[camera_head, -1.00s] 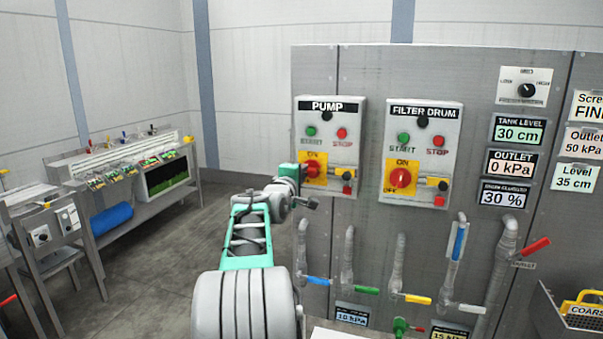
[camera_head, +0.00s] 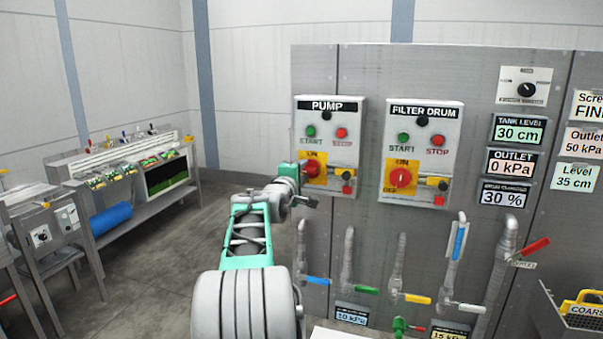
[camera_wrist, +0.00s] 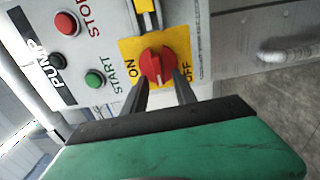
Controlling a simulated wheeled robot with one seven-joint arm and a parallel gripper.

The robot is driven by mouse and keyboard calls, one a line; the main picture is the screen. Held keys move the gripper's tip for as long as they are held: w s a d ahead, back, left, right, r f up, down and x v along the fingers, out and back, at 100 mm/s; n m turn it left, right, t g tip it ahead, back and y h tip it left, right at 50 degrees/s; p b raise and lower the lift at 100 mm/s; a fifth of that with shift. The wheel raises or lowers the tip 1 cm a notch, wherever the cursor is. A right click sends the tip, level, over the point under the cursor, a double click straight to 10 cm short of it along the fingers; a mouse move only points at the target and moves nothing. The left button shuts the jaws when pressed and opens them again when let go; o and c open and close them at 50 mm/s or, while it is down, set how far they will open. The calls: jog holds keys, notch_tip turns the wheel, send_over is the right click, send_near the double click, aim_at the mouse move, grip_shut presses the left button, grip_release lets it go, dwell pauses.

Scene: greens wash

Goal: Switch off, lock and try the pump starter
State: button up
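The pump starter (camera_head: 328,148) is a grey box on the panel, labelled PUMP, with green START and red STOP buttons. Its red rotary switch (camera_wrist: 157,66) sits on a yellow ON/OFF plate (camera_wrist: 126,48). My gripper (camera_wrist: 163,80) is at this switch, its two dark fingers apart with the tips at the near side of the red knob. I see no clear grip on it. In the head view my gripper (camera_head: 303,177) partly covers the switch and plate. A yellow slide (camera_head: 344,175) and a small red piece (camera_head: 347,189) are to the right of the switch.
The similar FILTER DRUM starter (camera_head: 421,150) is close on the right. Below are pipes with coloured valve handles, including a green handle (camera_head: 367,291) and a red handle (camera_head: 535,246). A bench (camera_head: 120,180) stands at the left; the floor between is clear.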

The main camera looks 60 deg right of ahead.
jog(key=shift+a, duration=0.1)
jog(key=s+a+b, duration=0.1)
jog(key=a+b, duration=0.1)
jog(key=a, duration=0.5)
jog(key=shift+a, duration=0.25)
jog(key=shift+s, duration=0.1)
